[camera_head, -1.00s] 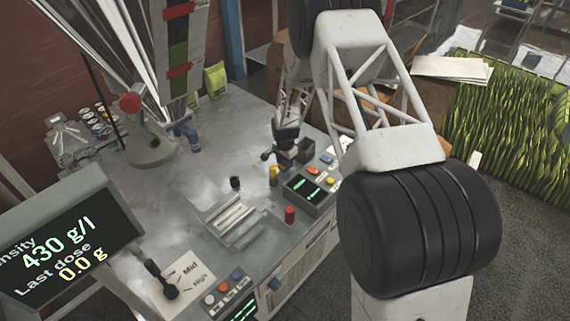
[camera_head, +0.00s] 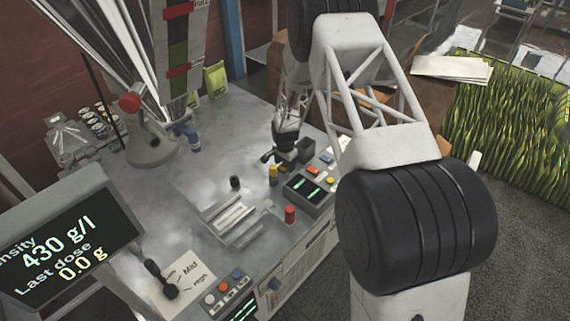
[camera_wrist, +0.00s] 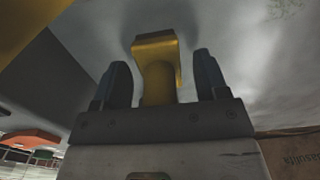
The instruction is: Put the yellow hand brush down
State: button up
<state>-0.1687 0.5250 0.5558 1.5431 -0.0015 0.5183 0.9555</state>
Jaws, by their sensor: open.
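The yellow hand brush (camera_wrist: 158,68) shows in the wrist view as a yellow piece with a wider end. It stands between the two dark fingers of my gripper (camera_wrist: 162,72), with a visible gap on each side. My gripper is open around it. In the head view my gripper (camera_head: 284,155) is low over the far right part of the metal worktop (camera_head: 190,215). A small yellow upright thing (camera_head: 273,174) is just below it there; I cannot tell whether it is the brush.
A control box (camera_head: 308,190) with green displays and a dark open box (camera_head: 305,149) are close to my gripper. A red cylinder (camera_head: 290,214), a black knob (camera_head: 235,182) and a metal tray (camera_head: 232,222) lie nearer. The worktop's left middle is clear.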

jog(key=shift+r, duration=0.1)
notch_tip(320, 180, up, 12)
jog(key=shift+r, duration=0.1)
dwell(0.7)
dwell(0.7)
jog(key=shift+r, duration=0.1)
jog(key=s+d+r+n, duration=0.1)
jog(key=s+d+r, duration=0.2)
jog(key=s+r, duration=0.6)
jog(key=s+d+r+n+t, duration=0.1)
jog(key=s+d+r+n, duration=0.15)
jog(key=s+r, duration=0.65)
jog(key=s+d+r+n, duration=0.1)
jog(key=s+d+r, duration=0.35)
jog(key=r, duration=0.85)
jog(key=s+d+r+n, duration=0.1)
jog(key=s+r, duration=0.1)
jog(key=s, duration=0.8)
jog(key=s+d+r+n+t, duration=0.1)
jog(key=s+d+r+n, duration=0.1)
jog(key=s, duration=0.8)
jog(key=s+d+r+n, duration=0.1)
jog(key=s+r, duration=0.1)
jog(key=s, duration=0.9)
jog(key=shift+d+r+t, duration=0.25)
jog(key=shift+r+t, duration=0.05)
